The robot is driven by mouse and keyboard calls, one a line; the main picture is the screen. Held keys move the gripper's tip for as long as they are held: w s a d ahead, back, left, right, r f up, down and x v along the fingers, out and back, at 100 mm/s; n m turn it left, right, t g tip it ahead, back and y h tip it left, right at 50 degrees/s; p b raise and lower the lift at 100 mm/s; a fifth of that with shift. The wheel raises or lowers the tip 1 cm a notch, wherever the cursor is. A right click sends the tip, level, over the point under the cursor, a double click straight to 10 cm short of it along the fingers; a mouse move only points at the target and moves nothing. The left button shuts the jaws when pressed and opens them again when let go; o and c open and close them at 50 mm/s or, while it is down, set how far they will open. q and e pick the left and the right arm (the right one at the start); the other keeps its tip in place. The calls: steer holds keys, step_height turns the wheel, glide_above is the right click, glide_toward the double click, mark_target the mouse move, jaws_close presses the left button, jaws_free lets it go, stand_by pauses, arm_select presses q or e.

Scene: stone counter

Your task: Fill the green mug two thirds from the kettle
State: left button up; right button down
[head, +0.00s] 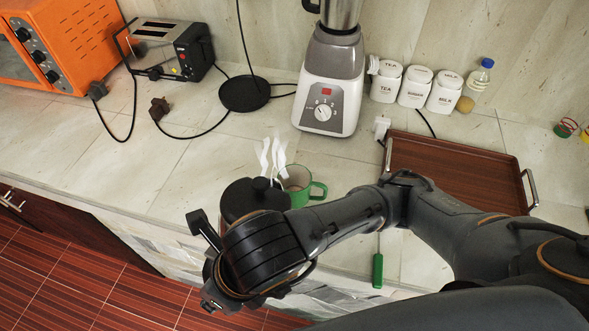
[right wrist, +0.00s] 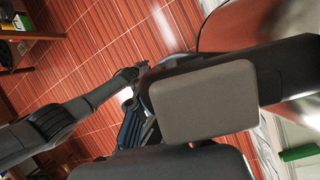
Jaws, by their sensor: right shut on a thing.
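The kettle (head: 247,198) stands out as a dark lid and rim near the counter's front edge in the head view. Most of its body is hidden by my right wrist. White steam-like wisps rise beside it. In the right wrist view, its shiny body (right wrist: 238,28) reflects the red floor. My right gripper (right wrist: 205,103) is shut on the kettle's black handle (right wrist: 290,72). The green mug (head: 298,187) is just right of the kettle, partly hidden by it; its fill level cannot be made out. My left arm shows in the right wrist view, its gripper (right wrist: 132,78) too small to read.
A black round base (head: 244,94) with a cord lies behind. A blender (head: 330,95), white canisters (head: 414,86) and a toaster (head: 165,48) stand at the back. A brown tray (head: 455,168) is at right. A green-handled tool (head: 377,270) lies near the front.

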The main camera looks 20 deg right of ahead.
mark_target(233, 227)
steer(key=r, duration=0.1)
steer(key=r+p, duration=0.1)
steer(key=w+r+g+y+p, duration=0.1)
steer(key=shift+d, duration=0.35)
steer(key=shift+w+d+r+m+g+y+p, duration=0.2)
steer(key=shift+w+d+r+g+y+p, duration=0.15)
steer(key=shift+r, duration=0.2)
steer(key=shift+w+d+r+m+g+y+p, duration=0.2)
steer(key=shift+w+d+r+g+y+p, duration=0.1)
steer(key=shift+d+r+y+p, duration=0.15)
steer(key=shift+w+d+r+g+y, duration=0.4)
steer(key=shift+w+d+r, duration=0.15)
steer(key=shift+w+r, duration=0.2)
steer(key=shift+w+d+r+g+y, duration=0.3)
steer(key=shift+d+r+g+y, duration=0.1)
steer(key=shift+y, duration=0.1)
steer(key=shift+w+d+r+m+y, duration=0.2)
steer(key=shift+w+r+m+y, duration=0.05)
steer(key=shift+r+m+y, duration=0.1)
steer(key=shift+w+d+r+g+y, duration=0.45)
steer(key=shift+w+d+g+y, duration=0.1)
steer(key=shift+g+y, duration=0.1)
steer(key=shift+w+d+r+m+g+y, duration=0.4)
steer(key=shift+w+d+r+y, duration=0.15)
steer(key=shift+r, duration=0.1)
stand_by(3.4)
